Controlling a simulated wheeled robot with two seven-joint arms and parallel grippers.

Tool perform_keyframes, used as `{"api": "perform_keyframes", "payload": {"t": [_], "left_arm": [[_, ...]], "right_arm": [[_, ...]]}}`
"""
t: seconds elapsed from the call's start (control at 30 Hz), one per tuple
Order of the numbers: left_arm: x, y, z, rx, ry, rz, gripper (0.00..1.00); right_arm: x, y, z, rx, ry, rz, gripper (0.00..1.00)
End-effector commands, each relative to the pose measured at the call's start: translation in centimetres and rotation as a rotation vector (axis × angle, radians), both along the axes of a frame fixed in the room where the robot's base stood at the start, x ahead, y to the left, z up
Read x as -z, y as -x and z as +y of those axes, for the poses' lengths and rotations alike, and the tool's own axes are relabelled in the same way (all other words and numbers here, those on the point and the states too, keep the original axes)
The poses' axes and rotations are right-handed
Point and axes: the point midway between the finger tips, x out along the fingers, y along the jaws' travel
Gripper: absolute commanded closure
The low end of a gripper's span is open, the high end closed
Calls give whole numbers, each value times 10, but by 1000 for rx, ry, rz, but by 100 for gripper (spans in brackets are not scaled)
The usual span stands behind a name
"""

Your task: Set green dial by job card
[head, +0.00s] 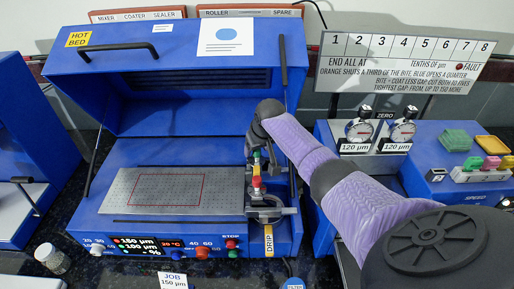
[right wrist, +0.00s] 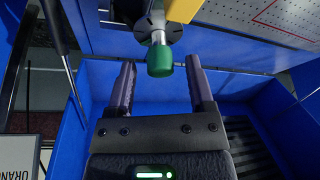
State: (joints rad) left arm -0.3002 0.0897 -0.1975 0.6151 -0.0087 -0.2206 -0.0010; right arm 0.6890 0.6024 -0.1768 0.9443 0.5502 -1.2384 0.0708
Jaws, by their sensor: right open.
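In the right wrist view, the green dial (right wrist: 160,60) is a knob on a short metal shaft. It lies between the two fingertips of my right gripper (right wrist: 160,65), with a visible gap on each side; the gripper is open and holds nothing. In the head view my purple arm reaches over the blue coater, and its dark wrist hides much of the dial area. A small green part (head: 256,155) shows beside the wrist. The job card (head: 173,281) at the bottom edge reads "JOB 150 µm". My left gripper is not in view.
The coater's perforated bed (head: 125,190) is bare, with a red outline. Its display (head: 150,245) shows 150 µm and 100 µm. Two gauges (head: 359,130) (head: 402,131) carry 120 µm tags. A rule sign (head: 400,62) stands behind. The blue lid (head: 170,75) is raised.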

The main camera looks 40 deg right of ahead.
Motion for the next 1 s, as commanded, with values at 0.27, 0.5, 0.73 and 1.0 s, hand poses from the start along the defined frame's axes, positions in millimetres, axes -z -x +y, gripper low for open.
{"api": "perform_keyframes", "payload": {"t": [0.27,0.5,0.73,1.0], "left_arm": [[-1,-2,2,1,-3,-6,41],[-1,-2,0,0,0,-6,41],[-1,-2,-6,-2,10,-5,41],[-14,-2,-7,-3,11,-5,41]], "right_arm": [[-1,0,0,-1,0,0,51],[-1,0,0,-1,0,0,100],[-1,0,0,2,0,0,100],[-4,0,1,87,-1,0,100]]}}
